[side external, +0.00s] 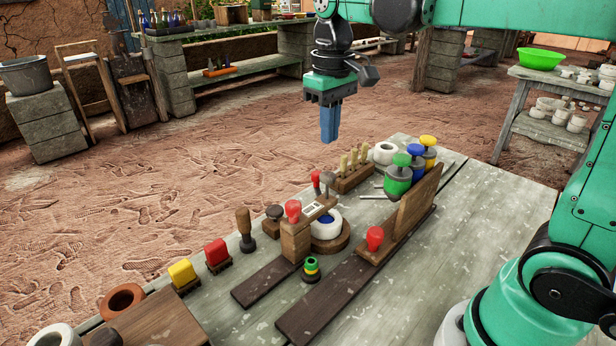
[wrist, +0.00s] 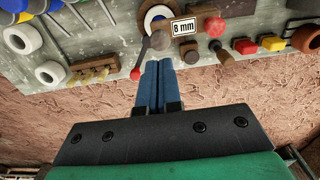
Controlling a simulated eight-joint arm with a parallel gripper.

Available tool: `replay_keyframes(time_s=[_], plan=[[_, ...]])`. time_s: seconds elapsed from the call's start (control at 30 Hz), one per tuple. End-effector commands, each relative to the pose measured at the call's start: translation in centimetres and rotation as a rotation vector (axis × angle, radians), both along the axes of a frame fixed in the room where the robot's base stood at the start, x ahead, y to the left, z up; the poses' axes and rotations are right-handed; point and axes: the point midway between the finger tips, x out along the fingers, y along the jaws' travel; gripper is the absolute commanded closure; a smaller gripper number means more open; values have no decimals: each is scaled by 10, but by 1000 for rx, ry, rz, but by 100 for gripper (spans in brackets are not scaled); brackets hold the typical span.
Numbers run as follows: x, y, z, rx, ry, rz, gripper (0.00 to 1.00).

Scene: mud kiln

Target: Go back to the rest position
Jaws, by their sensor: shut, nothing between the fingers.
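My gripper (side external: 329,138) hangs pointing down beyond the far edge of the worktable, over the dirt floor. Its blue fingers are together with nothing between them, and they also show in the wrist view (wrist: 159,65). In the side view it is well above the floor and apart from everything on the table. The nearest items are a wooden block with several pegs (side external: 354,171) and a red-knobbed lever (side external: 316,182).
The table (side external: 488,232) holds a wooden stand with a red knob (side external: 375,238), green (side external: 398,178), blue and yellow topped jars, a white ring (side external: 386,152), red and yellow blocks (side external: 182,273), and a clay ring (side external: 121,300). Open floor (side external: 180,190) lies left of my gripper.

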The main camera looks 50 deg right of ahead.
Motion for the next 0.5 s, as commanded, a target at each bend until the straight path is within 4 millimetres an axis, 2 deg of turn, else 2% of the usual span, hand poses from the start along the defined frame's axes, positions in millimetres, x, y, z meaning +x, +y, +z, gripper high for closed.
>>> replay_keyframes(time_s=[0.17,0.5], plan=[[-11,6,-6,-7,-91,2,100],[-49,25,-46,-9,-494,2,100]])
